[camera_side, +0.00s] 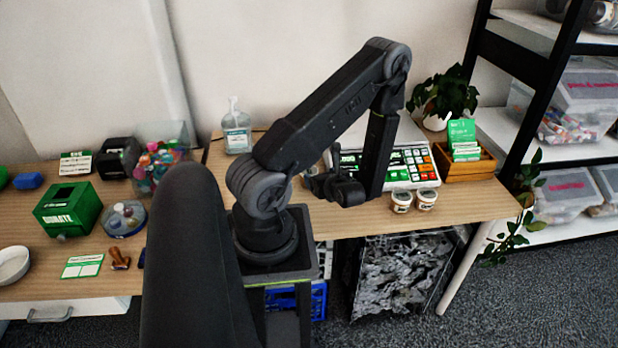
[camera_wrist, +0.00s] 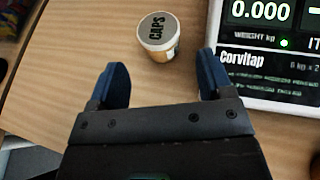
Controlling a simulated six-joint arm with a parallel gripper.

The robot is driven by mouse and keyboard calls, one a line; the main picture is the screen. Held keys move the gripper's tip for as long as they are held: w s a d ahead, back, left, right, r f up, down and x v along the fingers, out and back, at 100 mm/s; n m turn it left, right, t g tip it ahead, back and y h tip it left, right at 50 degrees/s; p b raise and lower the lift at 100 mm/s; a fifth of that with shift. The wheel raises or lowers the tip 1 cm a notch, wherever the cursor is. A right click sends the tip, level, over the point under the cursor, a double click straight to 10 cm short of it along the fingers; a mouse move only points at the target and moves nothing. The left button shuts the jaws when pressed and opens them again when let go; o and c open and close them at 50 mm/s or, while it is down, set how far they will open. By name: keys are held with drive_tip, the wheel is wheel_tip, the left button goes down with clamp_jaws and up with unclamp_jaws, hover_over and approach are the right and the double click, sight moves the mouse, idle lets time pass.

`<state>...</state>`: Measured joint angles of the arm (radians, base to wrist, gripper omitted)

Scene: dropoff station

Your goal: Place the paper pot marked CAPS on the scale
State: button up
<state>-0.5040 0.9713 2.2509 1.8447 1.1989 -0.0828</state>
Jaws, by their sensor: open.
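The paper pot marked CAPS (camera_wrist: 158,34) stands upright on the wooden table in the wrist view, its grey lid up. It is just beyond my open gripper (camera_wrist: 162,72), with a gap between it and both blue fingers. The scale (camera_wrist: 256,62) is right of the pot and its display reads 0.000. In the side view the scale (camera_side: 424,181) is partly covered by my arm, and its weighing surface is not clear. My gripper (camera_side: 332,188) hangs low in front of the scale's left end. I cannot clearly make out the CAPS pot there.
Two other paper pots, left (camera_side: 401,201) and right (camera_side: 426,199), stand before the scale. A wooden card box (camera_side: 468,168) and a plant (camera_side: 444,96) are right and behind. A pump bottle (camera_side: 236,130) stands at the back left. Bare table lies right of the pots.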

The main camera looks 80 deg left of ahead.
drive_tip(key=x, duration=1)
drive_tip(key=shift+s+d+f, duration=0.15)
drive_tip(key=shift+f, duration=0.05)
drive_tip(key=shift+c, duration=0.2)
drive_tip(key=c, duration=0.8)
drive_tip(key=shift+r, duration=0.1)
